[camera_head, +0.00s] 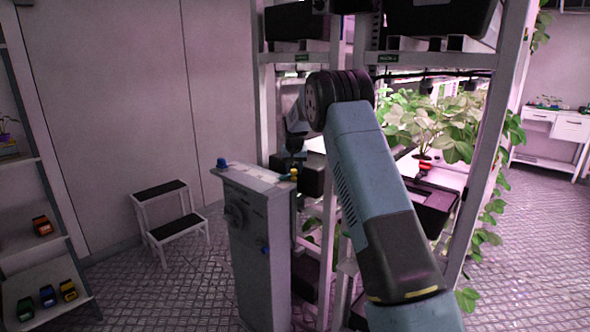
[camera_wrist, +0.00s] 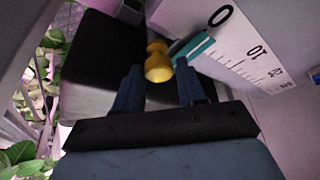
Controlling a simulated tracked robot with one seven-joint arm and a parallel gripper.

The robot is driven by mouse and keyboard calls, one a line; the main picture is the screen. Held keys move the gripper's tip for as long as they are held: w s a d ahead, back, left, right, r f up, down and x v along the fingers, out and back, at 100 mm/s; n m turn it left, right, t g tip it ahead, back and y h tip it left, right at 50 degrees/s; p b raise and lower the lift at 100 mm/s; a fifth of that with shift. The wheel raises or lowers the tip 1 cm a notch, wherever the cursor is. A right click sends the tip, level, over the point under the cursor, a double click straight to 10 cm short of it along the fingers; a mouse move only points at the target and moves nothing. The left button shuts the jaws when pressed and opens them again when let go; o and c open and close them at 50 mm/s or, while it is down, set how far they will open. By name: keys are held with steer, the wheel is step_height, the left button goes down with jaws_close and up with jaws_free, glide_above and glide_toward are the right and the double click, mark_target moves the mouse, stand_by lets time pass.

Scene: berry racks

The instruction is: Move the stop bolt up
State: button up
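A yellow knob, which looks like the stop bolt (camera_wrist: 158,68), shows in the wrist view beside a white scale (camera_wrist: 245,58) marked from 0. A teal pointer (camera_wrist: 193,48) lies next to the knob, near the 0 mark. My gripper (camera_wrist: 159,80) is open. Its two dark blue fingers stand on either side of the knob, with a gap on each side. I cannot tell how deep the knob sits between them. In the head view the yellow knob (camera_head: 293,174) is at the upper right edge of a grey cabinet (camera_head: 258,240). My gripper (camera_head: 293,143) hangs just above that area.
The cabinet has a blue knob (camera_head: 222,163) on top and a dial on its front. A plant rack (camera_head: 484,140) with leafy plants stands right behind my arm. A step stool (camera_head: 170,215) is at left. A shelf (camera_head: 40,270) holds small coloured items. Open floor lies at right.

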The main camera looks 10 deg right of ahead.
jaws_close()
steer(key=shift+r, duration=2.25)
steer(key=shift+o, duration=0.4)
jaws_free()
steer(key=shift+r, duration=0.15)
steer(key=v, duration=1.3)
steer(key=shift+r, duration=0.2)
